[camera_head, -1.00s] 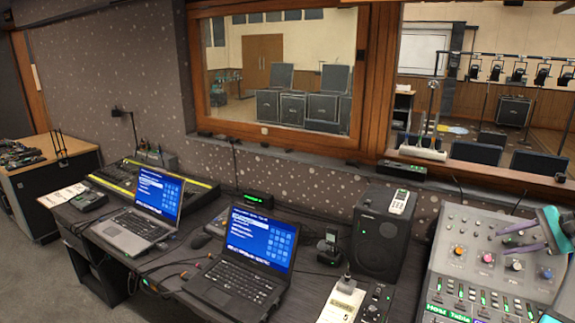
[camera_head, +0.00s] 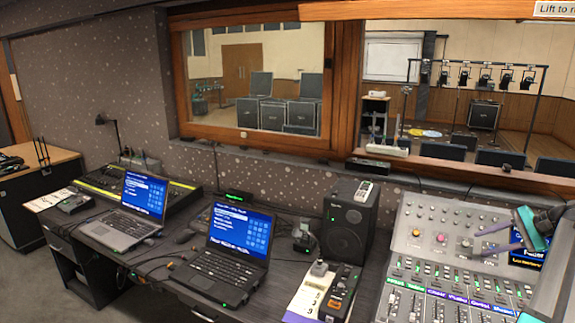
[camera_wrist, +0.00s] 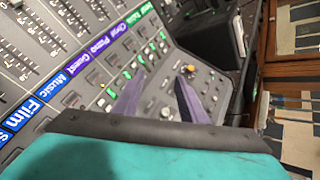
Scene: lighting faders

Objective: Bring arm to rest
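My gripper (camera_head: 499,235) has two purple fingers and a teal body. It hangs above the right part of the grey lighting console (camera_head: 420,222) in the head view. In the wrist view my gripper (camera_wrist: 158,80) shows its fingers apart with nothing between them. The console's faders, green-lit buttons, coloured knobs and label strips (camera_wrist: 62,82) lie beyond the fingers. I cannot tell the exact height of the fingertips above the panel.
A black speaker (camera_head: 347,222) stands left of the console. Two open laptops (camera_head: 234,262) (camera_head: 130,222) sit on the dark desk. A wood-framed window (camera_head: 338,95) and ledge run behind. A small control box (camera_head: 340,293) and notepad lie in front of the speaker.

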